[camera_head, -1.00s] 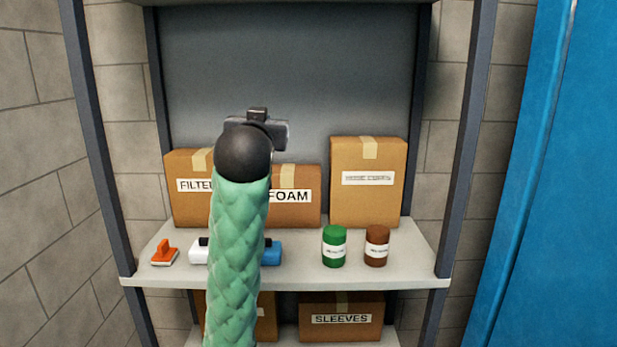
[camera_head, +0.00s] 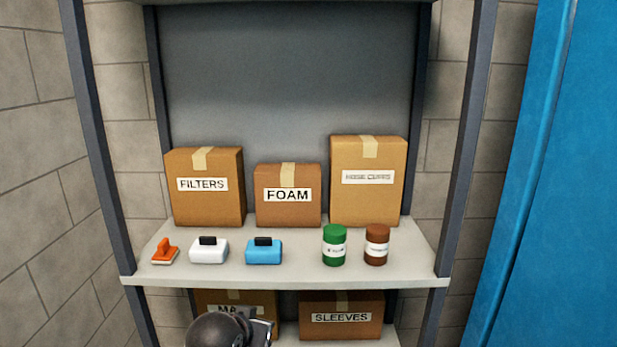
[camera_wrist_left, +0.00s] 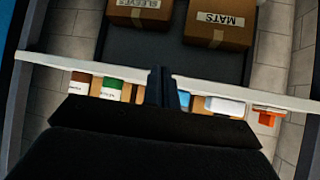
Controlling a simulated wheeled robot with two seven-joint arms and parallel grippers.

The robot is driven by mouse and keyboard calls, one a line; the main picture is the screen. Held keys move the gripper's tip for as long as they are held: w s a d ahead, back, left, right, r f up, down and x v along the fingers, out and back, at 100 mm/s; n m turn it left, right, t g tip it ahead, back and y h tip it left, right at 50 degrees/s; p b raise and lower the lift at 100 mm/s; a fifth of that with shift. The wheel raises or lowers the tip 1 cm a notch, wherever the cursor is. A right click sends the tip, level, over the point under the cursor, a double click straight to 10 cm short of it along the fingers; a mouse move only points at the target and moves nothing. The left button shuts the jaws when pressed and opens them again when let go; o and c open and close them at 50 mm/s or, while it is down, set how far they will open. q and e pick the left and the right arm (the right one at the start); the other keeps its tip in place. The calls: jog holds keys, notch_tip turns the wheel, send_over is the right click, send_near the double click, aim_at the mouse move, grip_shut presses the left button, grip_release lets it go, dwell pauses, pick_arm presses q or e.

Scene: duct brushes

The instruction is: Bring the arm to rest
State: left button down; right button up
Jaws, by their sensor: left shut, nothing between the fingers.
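My left gripper (camera_head: 262,330) is low at the bottom edge of the head view, in front of the lower shelf's boxes and below the middle shelf board. Only the dark wrist and part of the gripper show there. In the left wrist view its fingers (camera_wrist_left: 161,88) are shut together with nothing between them. That view sees the shelving upside down. My right gripper is not in view.
The middle shelf (camera_head: 300,272) holds an orange brush (camera_head: 165,253), a white block (camera_head: 208,252), a blue block (camera_head: 263,252), a green canister (camera_head: 334,246) and a brown canister (camera_head: 377,246). Boxes stand behind them. A SLEEVES box (camera_head: 341,330) is below.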

pick_arm(q)
jog(key=s+a+f+g, duration=0.2)
jog(key=s+f+g, duration=0.5)
jog(key=s+f, duration=2.1)
jog(key=s, duration=0.3)
jog(key=shift+s+a+f+g+y, duration=0.25)
jog(key=shift+a+g+y, duration=0.05)
jog(key=shift+a+y, duration=0.1)
